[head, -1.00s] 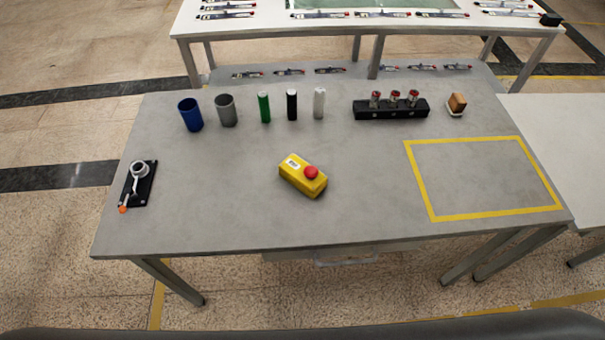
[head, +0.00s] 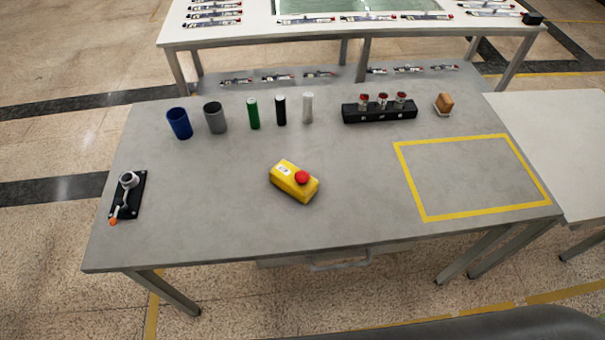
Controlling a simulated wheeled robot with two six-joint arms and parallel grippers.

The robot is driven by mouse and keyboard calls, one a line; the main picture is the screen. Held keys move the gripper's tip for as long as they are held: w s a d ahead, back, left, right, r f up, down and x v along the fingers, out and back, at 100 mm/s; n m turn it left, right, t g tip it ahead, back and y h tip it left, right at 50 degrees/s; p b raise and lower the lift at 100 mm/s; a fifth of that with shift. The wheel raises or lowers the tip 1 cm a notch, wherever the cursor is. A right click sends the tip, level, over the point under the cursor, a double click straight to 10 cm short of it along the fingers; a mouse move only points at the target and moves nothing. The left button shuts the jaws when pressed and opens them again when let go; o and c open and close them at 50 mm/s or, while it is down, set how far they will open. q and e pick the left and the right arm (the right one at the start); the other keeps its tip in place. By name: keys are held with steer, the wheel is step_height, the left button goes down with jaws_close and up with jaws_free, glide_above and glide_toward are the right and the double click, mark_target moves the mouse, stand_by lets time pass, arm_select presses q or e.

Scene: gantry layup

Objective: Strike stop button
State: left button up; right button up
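The stop button is a red round knob (head: 302,177) on top of a yellow box (head: 290,184) with a small white label. The box lies near the middle of the grey table (head: 220,220), turned at an angle, with the red knob toward its right end. Nothing touches it or covers it. Neither of my grippers shows in the head view.
A blue cup (head: 180,124), a grey cup (head: 215,118) and several cylinders stand behind the box. A black holder (head: 379,112) with red-topped pieces is at the back right. A lever device (head: 127,196) sits at the left edge. A yellow-taped rectangle (head: 424,218) is empty.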

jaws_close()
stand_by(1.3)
